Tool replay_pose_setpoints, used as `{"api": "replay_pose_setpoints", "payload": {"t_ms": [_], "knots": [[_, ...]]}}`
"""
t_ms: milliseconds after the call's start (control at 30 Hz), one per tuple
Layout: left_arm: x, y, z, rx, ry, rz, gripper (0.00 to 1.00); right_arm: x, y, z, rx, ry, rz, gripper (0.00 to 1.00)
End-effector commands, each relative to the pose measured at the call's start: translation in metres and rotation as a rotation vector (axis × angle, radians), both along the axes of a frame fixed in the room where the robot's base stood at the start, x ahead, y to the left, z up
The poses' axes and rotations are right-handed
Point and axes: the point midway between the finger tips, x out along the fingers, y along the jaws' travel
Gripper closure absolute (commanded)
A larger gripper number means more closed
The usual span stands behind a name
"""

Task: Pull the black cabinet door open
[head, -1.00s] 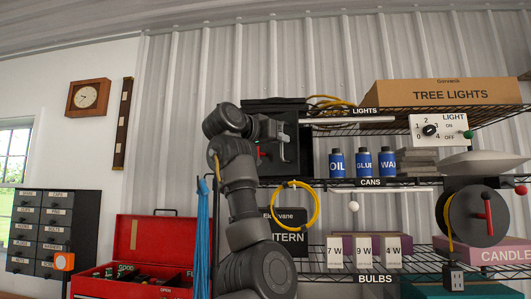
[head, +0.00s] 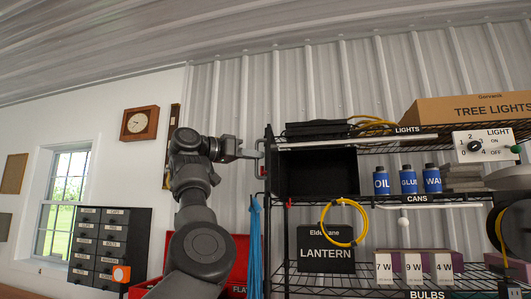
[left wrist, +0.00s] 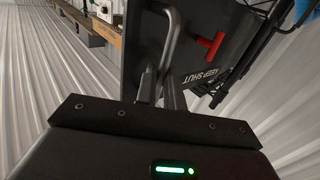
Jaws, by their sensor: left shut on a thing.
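The black cabinet (head: 316,173) sits on the upper shelf, and its dark inside shows from the front. Its black door (head: 269,160) stands swung out at the cabinet's left side, seen nearly edge-on. In the left wrist view the door face (left wrist: 225,25) carries a red latch (left wrist: 210,47), the words KEEP SHUT and a grey bar handle (left wrist: 173,35). My left gripper (head: 252,151) is left of the door, with its fingers (left wrist: 160,85) shut on the handle. My right gripper is in neither view.
The wire shelving (head: 360,283) holds a lantern box (head: 325,235), a yellow cable loop (head: 344,222), cans and bulb boxes. Blue straps (head: 255,250) hang below the door. A red toolbox (head: 240,252) is behind my left arm.

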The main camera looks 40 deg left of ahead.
Motion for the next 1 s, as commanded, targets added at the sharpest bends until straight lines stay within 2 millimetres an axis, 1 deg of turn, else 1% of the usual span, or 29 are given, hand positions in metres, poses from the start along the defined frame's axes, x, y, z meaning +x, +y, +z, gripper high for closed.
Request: {"api": "replay_pose_setpoints", "payload": {"t_ms": [33, 100, 300, 733, 767, 900, 1000], "knots": [[-0.004, 0.009, 0.006, -0.008, -0.012, -0.009, 1.0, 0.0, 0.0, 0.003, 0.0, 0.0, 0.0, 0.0], [-0.007, 0.016, 0.005, -0.007, -0.011, -0.027, 1.0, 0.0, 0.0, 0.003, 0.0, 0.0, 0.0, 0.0], [-0.012, 0.028, 0.004, -0.006, -0.008, -0.055, 1.0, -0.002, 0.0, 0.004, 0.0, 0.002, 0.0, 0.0], [-0.013, 0.03, 0.002, -0.004, -0.006, -0.059, 1.0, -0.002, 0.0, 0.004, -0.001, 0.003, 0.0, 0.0], [-0.013, 0.03, 0.002, -0.004, -0.006, -0.058, 0.86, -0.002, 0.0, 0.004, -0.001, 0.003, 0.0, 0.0], [-0.013, 0.031, 0.001, -0.003, -0.004, -0.058, 0.69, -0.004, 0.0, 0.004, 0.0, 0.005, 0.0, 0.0], [-0.014, 0.031, 0.001, -0.002, -0.003, -0.057, 0.69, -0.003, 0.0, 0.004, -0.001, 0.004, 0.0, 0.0]]}}
